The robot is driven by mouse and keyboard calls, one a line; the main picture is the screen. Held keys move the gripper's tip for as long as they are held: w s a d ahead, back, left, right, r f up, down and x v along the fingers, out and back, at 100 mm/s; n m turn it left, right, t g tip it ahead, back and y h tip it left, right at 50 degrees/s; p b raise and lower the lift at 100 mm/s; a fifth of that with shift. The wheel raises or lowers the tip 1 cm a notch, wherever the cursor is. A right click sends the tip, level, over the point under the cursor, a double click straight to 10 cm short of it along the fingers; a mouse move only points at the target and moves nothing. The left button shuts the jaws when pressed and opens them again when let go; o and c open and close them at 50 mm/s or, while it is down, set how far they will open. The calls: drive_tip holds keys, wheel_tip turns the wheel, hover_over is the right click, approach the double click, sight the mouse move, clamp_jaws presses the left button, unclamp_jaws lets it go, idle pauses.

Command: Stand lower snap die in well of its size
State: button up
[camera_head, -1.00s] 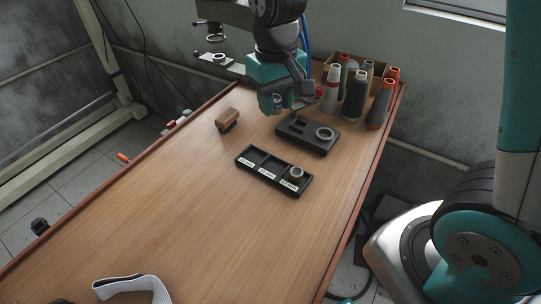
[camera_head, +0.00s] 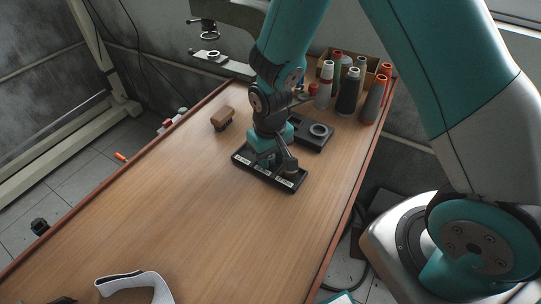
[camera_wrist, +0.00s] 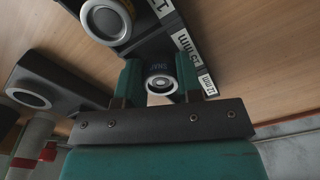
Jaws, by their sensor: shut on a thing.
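My gripper (camera_wrist: 158,85) is shut on a dark cylindrical die with a silver ring (camera_wrist: 160,83), gripped between the two teal fingers. The head view shows my gripper (camera_head: 266,164) low over the black three-well tray (camera_head: 283,186); there the held die is hidden. The wells carry white labels along the front edge. In the wrist view the die is by the middle and left-hand labels; I cannot tell whether it is inside a well or above it. A bigger silver-ringed die (camera_wrist: 105,20) stands in the right-hand well.
A black block (camera_head: 311,146) with a ringed socket (camera_head: 319,130) lies behind the tray. Thread cones (camera_head: 349,92) and a cardboard box stand at the back right.

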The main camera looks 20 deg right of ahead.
drive_tip(key=shift+s+f, duration=0.15)
drive_tip(key=shift+f, duration=0.2)
drive_tip(key=shift+s+d+f+b, duration=0.1)
drive_tip(key=shift+s+f+b, duration=0.1)
drive_tip(key=shift+f+b, duration=0.45)
drive_tip(key=shift+s+r, duration=0.1)
drive_tip(key=o, duration=1)
drive_tip(key=shift+r+p, duration=0.45)
drive_tip(key=shift+w+r, duration=0.2)
drive_tip(key=shift+w, duration=0.2)
drive_tip(key=shift+o, duration=0.4)
wheel_tip(320, 180, up, 12)
drive_tip(key=b, duration=0.1)
drive_tip(key=shift+f, duration=0.25)
drive_tip(key=s+a+r+n+y, duration=0.2)
drive_tip(key=s+a+r, duration=0.1)
drive_tip(key=s+r, duration=0.5)
drive_tip(key=shift+s, duration=0.4)
drive_tip(key=s+r+n, duration=0.1)
drive_tip(key=s, duration=0.2)
drive_tip(key=s+a+r+n+y, duration=0.1)
drive_tip(key=s, duration=0.2)
drive_tip(key=s+r+n+y, duration=0.1)
drive_tip(key=s+r, duration=0.1)
drive_tip(key=s, duration=0.1)
drive_tip(key=shift+s+a, duration=0.2)
drive_tip(key=shift+a, duration=0.2)
drive_tip(key=shift+c, duration=0.2)
